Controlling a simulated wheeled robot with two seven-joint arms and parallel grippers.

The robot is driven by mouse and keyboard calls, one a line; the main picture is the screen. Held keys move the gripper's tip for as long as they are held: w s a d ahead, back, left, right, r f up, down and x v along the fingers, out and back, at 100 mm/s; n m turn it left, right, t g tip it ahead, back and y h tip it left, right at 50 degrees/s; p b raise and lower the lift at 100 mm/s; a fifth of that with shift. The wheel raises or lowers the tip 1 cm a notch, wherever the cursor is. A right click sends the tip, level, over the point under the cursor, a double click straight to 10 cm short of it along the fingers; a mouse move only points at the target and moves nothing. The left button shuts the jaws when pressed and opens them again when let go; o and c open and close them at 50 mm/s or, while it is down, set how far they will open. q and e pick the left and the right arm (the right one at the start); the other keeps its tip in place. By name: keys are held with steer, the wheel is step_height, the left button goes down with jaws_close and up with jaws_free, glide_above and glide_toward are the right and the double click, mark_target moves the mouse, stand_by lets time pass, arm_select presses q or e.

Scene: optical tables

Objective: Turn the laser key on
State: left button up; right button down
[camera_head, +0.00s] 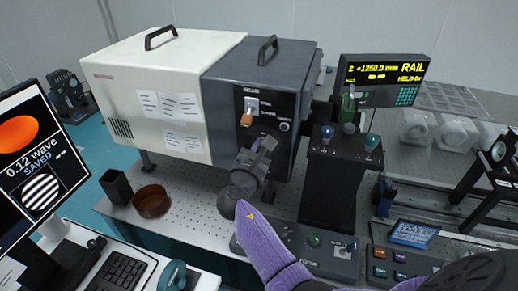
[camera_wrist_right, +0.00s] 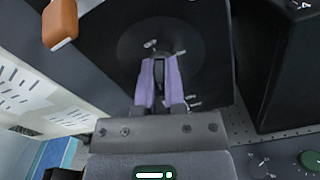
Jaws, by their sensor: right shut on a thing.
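The dark laser box (camera_head: 262,62) has a black front panel (camera_head: 283,103) with small white labels, an orange tag (camera_head: 246,120) and small controls. My right gripper (camera_head: 264,145) reaches up to the lower part of this panel and hides what is behind it in the head view. In the right wrist view, its two purple fingers (camera_wrist_right: 159,84) are shut on a thin dark key (camera_wrist_right: 160,72) in front of a round dark dial face with white marks. The marks are too small to read, so I cannot tell the key's position. My left gripper is not in view.
A white housing (camera_head: 150,90) adjoins the dark box. A black pedestal with knobs (camera_head: 335,185) stands close to the right of my gripper. A brown bowl (camera_head: 152,201) and a black holder (camera_head: 116,187) stand at the left. A control console (camera_head: 300,245) lies below.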

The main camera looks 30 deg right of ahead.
steer(key=m, duration=0.1)
steer(key=m+b, duration=0.1)
steer(key=m, duration=0.1)
steer(key=shift+s+f+m, duration=0.1)
steer(key=shift+f+m, duration=0.15)
steer(key=shift+m, duration=0.15)
steer(key=m+b, duration=0.2)
steer(key=m, duration=0.1)
steer(key=shift+d+f+m, duration=0.1)
steer(key=shift+f+m, duration=0.05)
steer(key=shift+m, duration=0.15)
steer(key=m+b, duration=0.4)
steer(key=m, duration=0.2)
steer(key=shift+s+f+m, duration=0.1)
steer(key=shift+f+m, duration=0.05)
steer(key=shift+m, duration=0.15)
steer(key=c, duration=0.7)
jaws_free()
steer(key=shift+d, duration=0.1)
